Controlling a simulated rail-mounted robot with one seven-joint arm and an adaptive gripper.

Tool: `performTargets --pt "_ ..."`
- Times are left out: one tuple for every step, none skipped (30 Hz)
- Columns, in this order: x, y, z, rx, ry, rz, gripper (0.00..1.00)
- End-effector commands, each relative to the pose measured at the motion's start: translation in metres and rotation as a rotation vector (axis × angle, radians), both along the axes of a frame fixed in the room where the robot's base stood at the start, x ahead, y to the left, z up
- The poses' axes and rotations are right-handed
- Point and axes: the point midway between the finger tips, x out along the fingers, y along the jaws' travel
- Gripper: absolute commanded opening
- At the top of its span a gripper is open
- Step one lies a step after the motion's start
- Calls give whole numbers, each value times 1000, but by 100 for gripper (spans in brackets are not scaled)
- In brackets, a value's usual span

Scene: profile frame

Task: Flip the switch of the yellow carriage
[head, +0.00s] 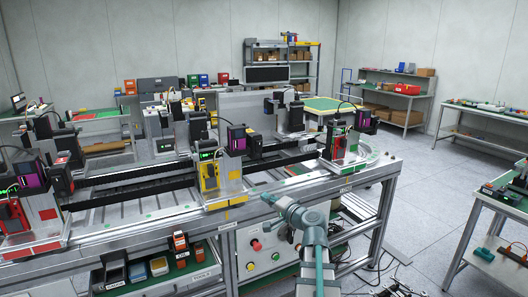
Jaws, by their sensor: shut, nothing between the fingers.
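The yellow carriage (210,177) stands on the rail near the middle of the frame in the head view. It has a yellow upright panel and a pale base plate with yellow edges. A black and purple unit (237,140) sits above its right part. Its switch is too small to make out. My teal and grey arm rises from the bottom and bends left. My gripper (267,198) is small in this view, shut and empty, to the right of the yellow carriage's base and apart from its upright panel.
Below the frame's front edge is a control box (262,250) with buttons. A shelf with small bins (158,266) is at lower left. Open floor lies to the right.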

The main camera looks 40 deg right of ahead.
Motion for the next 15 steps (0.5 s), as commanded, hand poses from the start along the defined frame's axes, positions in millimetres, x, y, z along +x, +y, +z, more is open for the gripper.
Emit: performTargets --pt "-3 -11 29 22 -74 -29 0" --pt "-5 -15 44 40 -115 -41 0" --pt "-6 -19 60 65 -163 -54 0" --pt "-7 -21 71 85 -196 -63 0" --pt "-7 -23 79 106 -225 -70 0" --pt "-8 -26 86 132 -256 -81 0" --pt "-8 -29 89 152 -277 -88 0" --pt "-9 -31 92 170 -295 -96 0" --pt "-10 -34 96 190 -315 -106 0" --pt "-11 -36 98 203 -327 -112 0" --pt "-12 -37 100 215 -339 -118 0" --pt "-12 -40 102 226 -351 -126 0" --pt "-13 -41 103 234 -358 -131 0" --pt "-13 -42 104 238 -363 -135 0" --pt "-14 -43 104 242 -366 -141 0"
